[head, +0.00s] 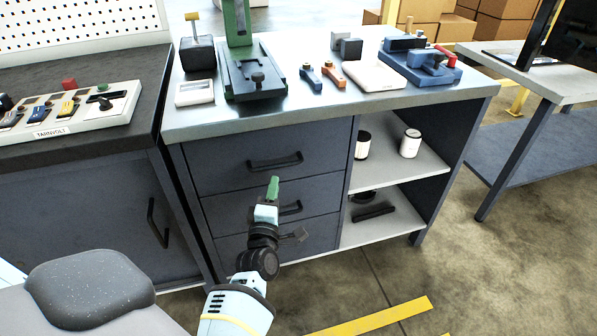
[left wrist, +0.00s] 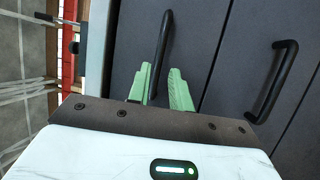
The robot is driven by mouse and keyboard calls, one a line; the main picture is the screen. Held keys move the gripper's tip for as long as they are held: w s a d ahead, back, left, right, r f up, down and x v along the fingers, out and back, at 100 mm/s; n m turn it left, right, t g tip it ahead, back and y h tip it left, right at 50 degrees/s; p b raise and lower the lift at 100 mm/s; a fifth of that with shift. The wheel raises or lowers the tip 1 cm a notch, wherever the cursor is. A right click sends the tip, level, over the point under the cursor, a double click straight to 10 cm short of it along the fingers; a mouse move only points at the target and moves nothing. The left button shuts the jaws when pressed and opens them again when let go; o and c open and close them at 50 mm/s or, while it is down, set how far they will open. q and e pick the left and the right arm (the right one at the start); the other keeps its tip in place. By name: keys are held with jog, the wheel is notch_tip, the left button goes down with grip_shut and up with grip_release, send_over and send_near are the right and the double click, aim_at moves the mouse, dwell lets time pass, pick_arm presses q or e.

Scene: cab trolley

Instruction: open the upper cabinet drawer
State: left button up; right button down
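The upper cabinet drawer (head: 225,165) is shut, under the left part of the steel worktop. Its black bar handle (head: 275,162) also shows in the left wrist view (left wrist: 163,52). My left gripper (head: 273,186) is just below and in front of this handle. In the left wrist view its two green fingers (left wrist: 166,88) stand apart, with one end of the handle lying between them in the picture. I cannot tell whether they touch it or how deep it sits. My right gripper is in neither view.
The middle drawer's handle (head: 290,208) is partly behind my left gripper. Open shelves (head: 395,170) with jars are to the right. Tools and a green press (head: 250,75) stand on the worktop (head: 310,108). A dark cabinet (head: 90,200) adjoins at left. Floor at right front is clear.

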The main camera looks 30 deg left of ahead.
aim_at(278, 166)
pick_arm(q)
jog(key=shift+b+x, duration=0.35)
jog(key=shift+x, duration=3.6)
grip_shut()
